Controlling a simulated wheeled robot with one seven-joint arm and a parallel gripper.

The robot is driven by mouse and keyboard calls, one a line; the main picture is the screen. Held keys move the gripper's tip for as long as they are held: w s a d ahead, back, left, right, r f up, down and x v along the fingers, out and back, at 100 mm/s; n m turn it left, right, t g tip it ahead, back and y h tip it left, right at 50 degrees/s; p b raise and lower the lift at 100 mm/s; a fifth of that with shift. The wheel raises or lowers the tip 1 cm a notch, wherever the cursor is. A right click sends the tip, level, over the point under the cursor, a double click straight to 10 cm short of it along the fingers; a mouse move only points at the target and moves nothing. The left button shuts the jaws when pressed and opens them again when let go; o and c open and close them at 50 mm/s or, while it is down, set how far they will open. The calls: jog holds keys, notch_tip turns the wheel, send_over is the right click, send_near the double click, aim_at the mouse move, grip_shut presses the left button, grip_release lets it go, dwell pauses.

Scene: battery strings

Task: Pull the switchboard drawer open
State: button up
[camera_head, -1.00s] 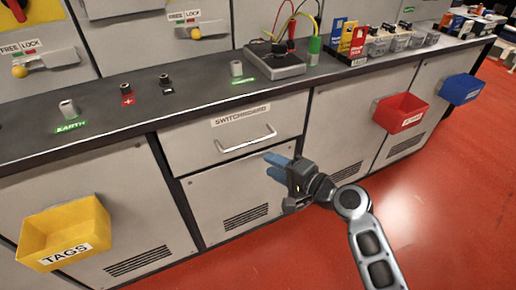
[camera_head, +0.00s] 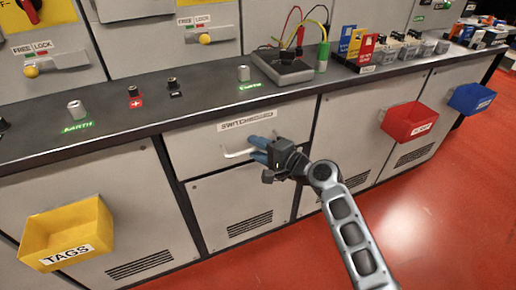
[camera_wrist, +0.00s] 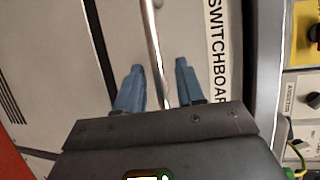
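The switchboard drawer (camera_head: 190,147) is shut, flush under the counter, with a "SWITCHBOARD" label (camera_head: 246,120) near its top edge. Its silver bar handle (camera_head: 236,154) runs across the drawer front. My gripper (camera_head: 256,149) is in front of the drawer at the handle's right part and hides some of it. In the wrist view, the blue fingers of my gripper (camera_wrist: 160,85) are apart, and the handle (camera_wrist: 152,45) passes between them with a gap on each side. The label (camera_wrist: 217,50) lies to the right of the fingers there.
The dark counter edge (camera_head: 100,148) overhangs the drawer. A yellow "TAGS" bin (camera_head: 35,236) hangs at lower left; a red bin (camera_head: 409,121) and blue bin (camera_head: 472,98) hang at right. The red floor (camera_head: 440,220) in front is clear.

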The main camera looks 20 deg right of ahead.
grip_shut()
dwell(0.3)
dwell(0.3)
